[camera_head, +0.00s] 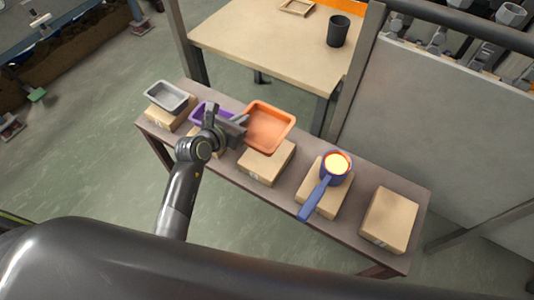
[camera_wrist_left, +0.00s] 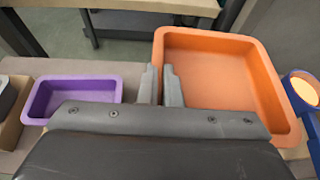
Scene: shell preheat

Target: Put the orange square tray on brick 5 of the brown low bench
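The orange square tray (camera_head: 268,127) is over the back of the middle brick (camera_head: 266,163) and seems raised above it. My left gripper (camera_head: 241,121) is at the tray's left side. In the left wrist view its fingers (camera_wrist_left: 160,86) are close together on the left wall of the orange tray (camera_wrist_left: 212,78), one inside and one outside. The brown low bench (camera_head: 356,178) carries a row of bricks. The brick at its right end (camera_head: 389,220), which I take as brick 5, has a bare top. My right gripper is not in view.
A blue long-handled pan (camera_head: 325,183) with glowing contents sits on the brick between the middle and right-end ones. A purple tray (camera_wrist_left: 75,97) and a grey tray (camera_head: 166,96) stand left of my gripper. A table (camera_head: 270,40) with a dark cup (camera_head: 338,30) stands behind.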

